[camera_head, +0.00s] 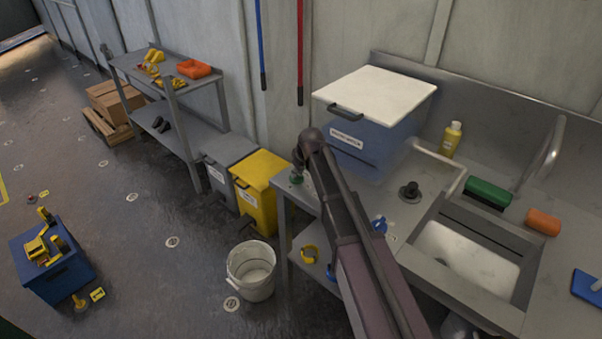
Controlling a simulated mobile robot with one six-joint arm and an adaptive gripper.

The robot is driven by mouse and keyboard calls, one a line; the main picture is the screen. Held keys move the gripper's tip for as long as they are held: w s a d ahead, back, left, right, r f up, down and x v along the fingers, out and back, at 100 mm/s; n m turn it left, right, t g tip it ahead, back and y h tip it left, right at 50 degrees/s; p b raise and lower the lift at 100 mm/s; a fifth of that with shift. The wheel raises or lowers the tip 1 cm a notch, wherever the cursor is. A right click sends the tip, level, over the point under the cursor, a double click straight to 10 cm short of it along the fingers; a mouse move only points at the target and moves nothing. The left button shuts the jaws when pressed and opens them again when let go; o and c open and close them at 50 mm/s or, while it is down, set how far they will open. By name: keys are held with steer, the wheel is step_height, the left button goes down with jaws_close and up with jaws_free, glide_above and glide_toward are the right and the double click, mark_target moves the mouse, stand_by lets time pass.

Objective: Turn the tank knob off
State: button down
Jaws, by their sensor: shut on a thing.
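The tank (362,145) is a blue box with a white lid (375,92), a dark handle and a white label, standing on the metal counter. My arm reaches up from the bottom of the picture and bends down at the tank's left side. My gripper (297,172) is small and dark here, at the counter's left corner. It is shut on a small green part (296,179), which looks like a knob. My arm and gripper hide most of this part, so its turn angle cannot be told.
The counter holds a black round fitting (409,191), a yellow bottle (451,139), a green sponge (487,194), an orange sponge (543,222) and a sink (468,256). Yellow (262,187) and grey bins, and a white bucket (251,275), stand left.

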steer(key=m, duration=0.1)
steer(key=m+h, duration=0.1)
steer(key=m+t, duration=0.1)
steer(key=m, duration=0.1)
steer(key=shift+w+a, duration=0.1)
steer(key=shift+a, duration=0.2)
steer(key=m+h, duration=0.2)
steer(key=m, duration=0.2)
steer(key=shift+w+a, duration=0.1)
steer(key=m+h, duration=0.1)
steer(key=m, duration=0.2)
steer(key=shift+m, duration=0.4)
steer(key=shift+m+g+h, duration=0.4)
steer(key=shift+m+h, duration=0.4)
steer(key=shift+m, duration=0.9)
steer(key=c, duration=0.6)
jaws_free()
steer(key=shift+d, duration=0.2)
steer(key=shift+c, duration=0.2)
steer(key=shift+a, duration=0.1)
